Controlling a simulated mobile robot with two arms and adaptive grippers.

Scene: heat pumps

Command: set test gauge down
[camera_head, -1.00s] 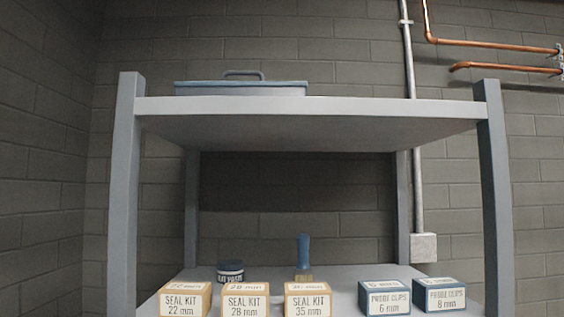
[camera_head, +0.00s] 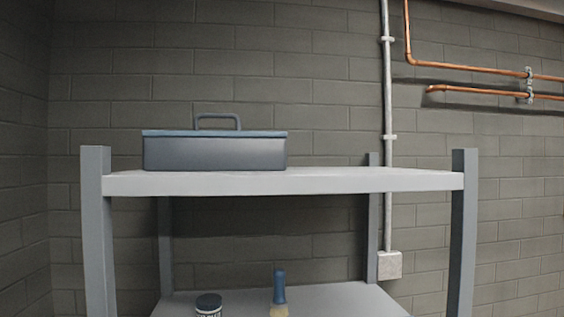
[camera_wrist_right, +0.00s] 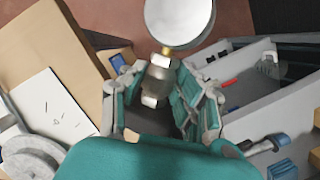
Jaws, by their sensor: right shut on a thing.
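The test gauge shows in the right wrist view as a round pale disc (camera_wrist_right: 178,20) with a brass neck and a grey metal body below it. My right gripper (camera_wrist_right: 158,88) is shut on that grey body, with a teal and grey finger on each side. The disc is partly cut off by the top edge of the picture, and no dial marks can be seen on it. My left gripper is in neither view.
In the head view a grey toolbox (camera_head: 215,153) stands on the upper shelf (camera_head: 330,181), clear to its right. A dark jar (camera_head: 208,304) and a blue-handled brush (camera_head: 279,292) stand below. The wrist view shows a grey compartmented tray (camera_wrist_right: 240,58) and white paper (camera_wrist_right: 50,115).

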